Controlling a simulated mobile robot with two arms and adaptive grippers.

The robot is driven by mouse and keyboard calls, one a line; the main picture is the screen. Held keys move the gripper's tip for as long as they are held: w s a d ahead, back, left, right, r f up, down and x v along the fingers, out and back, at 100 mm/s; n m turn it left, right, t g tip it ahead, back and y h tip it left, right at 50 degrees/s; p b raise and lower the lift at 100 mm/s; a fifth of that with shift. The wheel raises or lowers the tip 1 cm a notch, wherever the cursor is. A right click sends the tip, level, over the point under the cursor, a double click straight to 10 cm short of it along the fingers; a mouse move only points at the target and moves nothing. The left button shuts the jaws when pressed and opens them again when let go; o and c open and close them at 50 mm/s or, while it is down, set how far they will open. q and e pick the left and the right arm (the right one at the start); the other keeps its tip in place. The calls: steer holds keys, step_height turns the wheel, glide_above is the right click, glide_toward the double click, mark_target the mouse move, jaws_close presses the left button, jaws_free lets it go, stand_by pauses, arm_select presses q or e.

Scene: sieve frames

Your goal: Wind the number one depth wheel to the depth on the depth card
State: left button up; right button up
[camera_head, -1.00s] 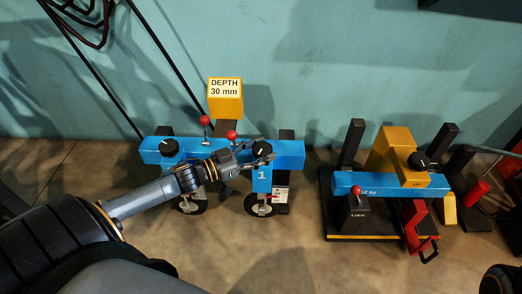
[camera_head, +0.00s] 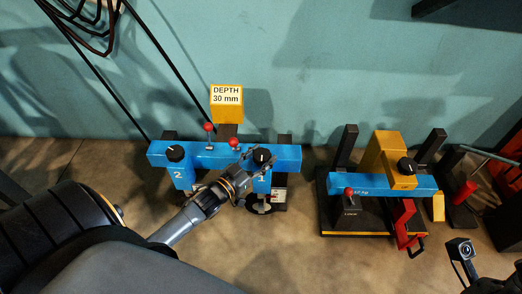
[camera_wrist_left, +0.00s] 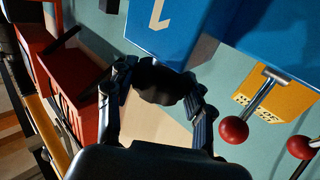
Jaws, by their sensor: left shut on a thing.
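The yellow depth card block (camera_head: 227,104) reads "DEPTH 30 mm" and stands behind the blue beam (camera_head: 288,153). The number one depth knob (camera_head: 262,156) is black with a white mark, at the beam's right part. My left gripper (camera_head: 256,162) is shut on this knob. The left wrist view shows the black knob (camera_wrist_left: 160,84) between the two fingers, below a blue post (camera_wrist_left: 172,28) with an inverted "1". The number one wheel (camera_head: 265,207) below is partly hidden by the arm. A dark part of my right gripper (camera_head: 462,250) shows at lower right; its jaws are unclear.
The number two knob (camera_head: 175,153) is at the beam's left. Two red-tipped levers (camera_head: 208,127) (camera_head: 233,143) rise near my gripper. A second blue and yellow unit (camera_head: 383,182) with a red handle (camera_head: 404,222) stands at right. The floor between the units is clear.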

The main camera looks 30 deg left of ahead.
stand_by(0.3)
arm_select(q)
steer(key=o, duration=1.2)
steer(key=shift+s, duration=0.1)
steer(key=s, duration=0.4)
steer(key=s+a, duration=0.1)
steer(key=s, duration=0.6)
steer(key=shift+s+a, duration=0.25)
steer(key=shift+s, duration=0.1)
